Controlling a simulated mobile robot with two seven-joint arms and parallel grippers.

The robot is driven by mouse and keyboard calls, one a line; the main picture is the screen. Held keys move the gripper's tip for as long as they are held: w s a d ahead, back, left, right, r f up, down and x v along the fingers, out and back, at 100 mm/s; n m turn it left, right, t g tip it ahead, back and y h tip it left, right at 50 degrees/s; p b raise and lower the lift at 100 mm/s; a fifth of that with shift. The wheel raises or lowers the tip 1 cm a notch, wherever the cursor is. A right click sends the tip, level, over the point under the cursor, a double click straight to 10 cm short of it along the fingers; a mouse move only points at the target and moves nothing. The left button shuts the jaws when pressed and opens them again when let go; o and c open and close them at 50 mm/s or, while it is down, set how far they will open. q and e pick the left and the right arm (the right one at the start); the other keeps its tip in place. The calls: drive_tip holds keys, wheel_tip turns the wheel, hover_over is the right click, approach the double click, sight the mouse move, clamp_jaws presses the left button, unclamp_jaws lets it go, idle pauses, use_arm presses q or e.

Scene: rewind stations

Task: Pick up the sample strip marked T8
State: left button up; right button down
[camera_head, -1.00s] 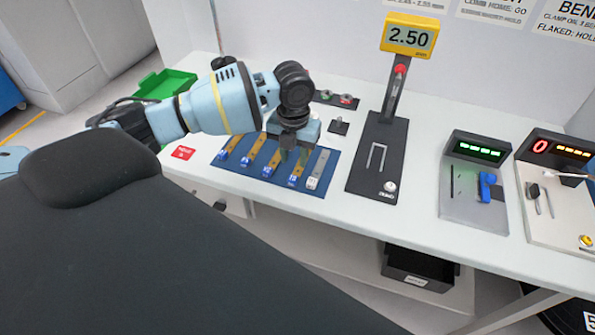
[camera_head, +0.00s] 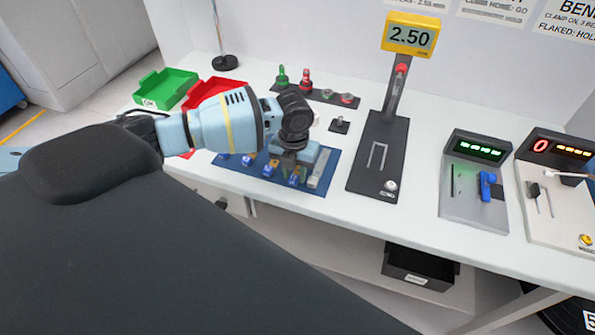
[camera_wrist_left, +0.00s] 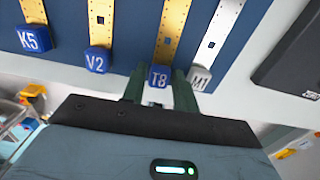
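The T8 strip is a gold strip with a blue end tab (camera_wrist_left: 160,77) marked T8, lying on a blue mat (camera_wrist_left: 125,55). In the head view its blue tab (camera_head: 294,180) shows just below my left gripper (camera_head: 290,171). In the left wrist view my left gripper (camera_wrist_left: 159,88) has one finger on each side of the T8 tab. Gaps show beside the tab, so the fingers look open around it. Strips K5 (camera_wrist_left: 34,38) and V2 (camera_wrist_left: 96,58) lie to the left, and the pale M1 strip (camera_wrist_left: 201,78) is close beside the right finger. My right gripper is not in view.
A green tray (camera_head: 165,88) and a red tray (camera_head: 215,87) stand at the back left. A black stand with a yellow 2.50 display (camera_head: 409,37) is right of the mat. Two grey stations, one with a blue clamp (camera_head: 487,186), stand further right.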

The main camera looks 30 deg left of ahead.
use_arm(q)
clamp_jaws()
drive_tip(key=shift+r, duration=0.1)
drive_tip(key=shift+w+r, duration=0.1)
drive_tip(key=shift+r, duration=0.35)
drive_tip(key=shift+s+d+r, duration=0.15)
drive_tip(key=shift+d+r, duration=0.05)
drive_tip(key=shift+r, duration=0.45)
drive_tip(key=shift+s+d+r, duration=0.15)
drive_tip(key=shift+r, duration=0.45)
drive_tip(key=s+d+r, duration=0.1)
drive_tip(key=s+d, duration=0.8)
drive_tip(key=d, duration=0.3)
drive_tip(key=shift+s+r, duration=0.2)
drive_tip(key=shift+s, duration=0.05)
